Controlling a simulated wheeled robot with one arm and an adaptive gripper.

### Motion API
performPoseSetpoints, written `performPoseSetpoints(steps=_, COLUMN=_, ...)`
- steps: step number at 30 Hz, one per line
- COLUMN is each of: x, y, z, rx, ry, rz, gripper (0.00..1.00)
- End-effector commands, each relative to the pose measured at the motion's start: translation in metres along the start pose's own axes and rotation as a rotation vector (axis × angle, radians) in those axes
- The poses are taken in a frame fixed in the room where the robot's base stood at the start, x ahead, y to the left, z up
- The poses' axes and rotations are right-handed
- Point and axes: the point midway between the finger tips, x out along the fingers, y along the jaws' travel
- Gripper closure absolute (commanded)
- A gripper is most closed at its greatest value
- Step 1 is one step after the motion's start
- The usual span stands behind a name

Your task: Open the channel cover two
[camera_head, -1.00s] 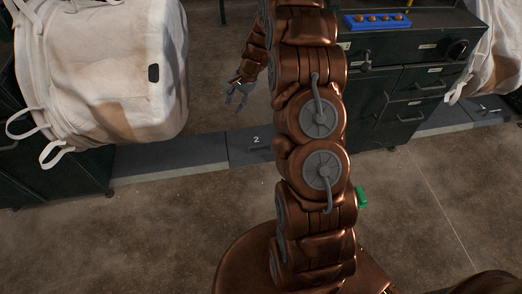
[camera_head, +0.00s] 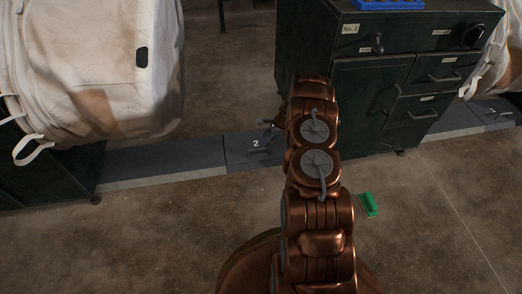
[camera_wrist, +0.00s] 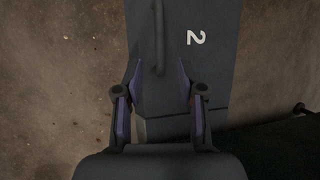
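Channel cover two (camera_head: 240,152) is a dark grey slab in the floor strip, marked with a white "2", and lies closed, flush with its neighbours. In the wrist view the cover (camera_wrist: 215,75) fills the middle, with its dark bar handle (camera_wrist: 159,35) running along it. My gripper (camera_wrist: 159,75) is open and empty above the cover, its two purple-grey fingers on either side of the handle's near end. I cannot tell its exact height above the handle. In the head view only a bit of my gripper (camera_head: 270,124) shows; my arm hides the rest.
A dark green drawer cabinet (camera_head: 365,95) marked "No. 2" stands just behind the strip on the right. A green object (camera_head: 369,204) lies on the floor right of my arm. The front floor is mostly clear.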

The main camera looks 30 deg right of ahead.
Motion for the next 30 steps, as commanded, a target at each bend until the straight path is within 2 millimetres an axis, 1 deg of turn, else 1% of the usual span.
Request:
performPoseSetpoints(steps=5, x=0.011, y=0.0, z=-0.001, rx=0.0, ry=0.001, rz=-0.001, gripper=0.61)
performPoseSetpoints(steps=8, x=0.022, y=0.0, z=-0.002, rx=0.0, ry=0.001, rz=0.0, gripper=0.61)
performPoseSetpoints(steps=15, x=0.059, y=0.003, z=-0.002, rx=0.002, ry=-0.001, rz=0.003, gripper=0.61)
performPoseSetpoints(steps=18, x=0.07, y=0.002, z=-0.002, rx=0.001, ry=0.0, rz=0.002, gripper=0.61)
performPoseSetpoints(steps=22, x=0.077, y=0.0, z=-0.001, rx=0.0, ry=0.0, rz=0.0, gripper=0.61)
performPoseSetpoints(steps=29, x=0.077, y=0.0, z=0.0, rx=0.0, ry=0.0, rz=0.0, gripper=0.61)
performPoseSetpoints(steps=30, x=0.077, y=0.0, z=0.0, rx=0.0, ry=0.0, rz=0.0, gripper=0.63)
